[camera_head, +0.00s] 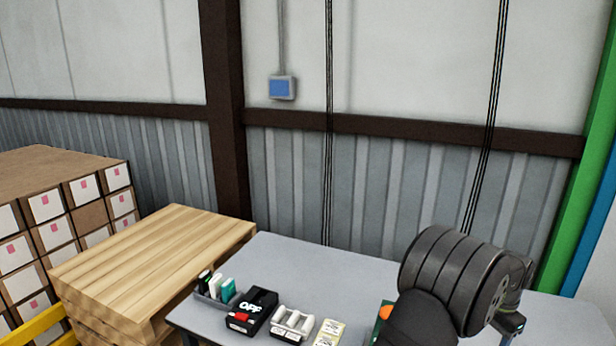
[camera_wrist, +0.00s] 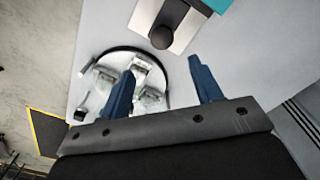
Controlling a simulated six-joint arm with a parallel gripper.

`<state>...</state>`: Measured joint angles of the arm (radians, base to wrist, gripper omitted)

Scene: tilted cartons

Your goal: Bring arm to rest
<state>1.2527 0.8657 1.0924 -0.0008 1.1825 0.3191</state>
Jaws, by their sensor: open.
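My gripper (camera_wrist: 162,65) shows in the wrist view with its two blue fingers spread apart and nothing between them. Its fingers point over a light grey table top (camera_wrist: 105,30). In the head view my dark, bulky arm covers the right part of the grey table (camera_head: 300,262), and I cannot make out the fingers there.
On the table stand a grey holder with small upright boxes (camera_head: 228,290), a black box (camera_head: 262,300), a white tray (camera_head: 292,322) and cream boxes (camera_head: 328,333). A wooden pallet stack (camera_head: 150,255) and cartons (camera_head: 60,215) stand left. A black-rimmed round item (camera_wrist: 165,88) lies below my fingers.

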